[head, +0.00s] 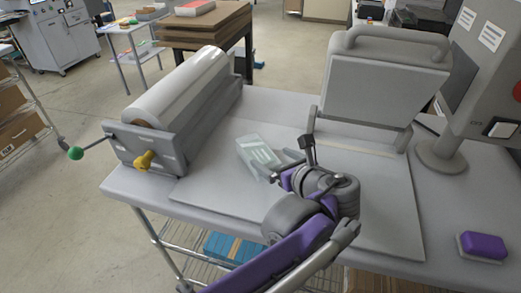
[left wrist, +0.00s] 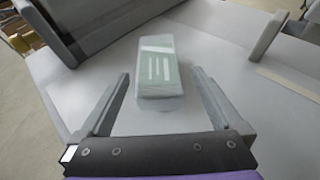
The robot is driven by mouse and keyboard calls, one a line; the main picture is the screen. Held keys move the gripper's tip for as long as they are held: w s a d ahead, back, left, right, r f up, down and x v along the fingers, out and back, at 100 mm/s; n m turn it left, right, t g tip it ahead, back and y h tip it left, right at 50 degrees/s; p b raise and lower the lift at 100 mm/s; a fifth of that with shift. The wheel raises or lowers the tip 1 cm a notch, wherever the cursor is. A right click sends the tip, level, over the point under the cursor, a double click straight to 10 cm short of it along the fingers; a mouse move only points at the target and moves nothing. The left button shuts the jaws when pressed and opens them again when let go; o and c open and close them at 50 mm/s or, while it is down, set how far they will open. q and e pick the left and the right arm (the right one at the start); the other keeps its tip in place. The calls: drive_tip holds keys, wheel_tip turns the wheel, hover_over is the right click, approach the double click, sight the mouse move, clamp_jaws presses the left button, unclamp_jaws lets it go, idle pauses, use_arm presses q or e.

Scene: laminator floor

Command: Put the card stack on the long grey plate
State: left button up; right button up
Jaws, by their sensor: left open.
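The card stack (head: 259,152) is a pale, shiny block with a green-white top and white marks. It lies flat on the grey worktop area left of the centre, and it also shows in the left wrist view (left wrist: 158,68). A broad, flat grey plate (head: 385,215) lies on the table around and under my arm; I cannot tell whether the stack rests on it. My left gripper (head: 288,157) is open, just right of the stack. In the left wrist view its fingers stand either side of the stack's near end, apart from it. My right gripper is not in view.
A film roller (head: 185,85) with a yellow knob stands left on the table (head: 130,186). A grey press with a raised lid (head: 380,90) stands behind right. A control box (head: 490,70) and a purple block (head: 482,245) are at the right. A blue box (head: 232,248) sits below.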

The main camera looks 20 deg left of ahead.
sight(260, 155)
use_arm(q)
drive_tip(key=shift+w+a+f, duration=0.3)
drive_tip(key=shift+w+a, duration=0.05)
drive_tip(key=shift+a, duration=0.3)
drive_tip(key=shift+w+a+f, duration=0.3)
drive_tip(key=shift+w+a, duration=0.05)
drive_tip(key=shift+a, duration=0.25)
drive_tip(key=x, duration=0.5)
drive_tip(key=shift+w+f+p, duration=0.3)
drive_tip(key=shift+f, duration=0.15)
drive_tip(key=shift+s, duration=0.1)
drive_tip(key=shift+c, duration=0.3)
clamp_jaws()
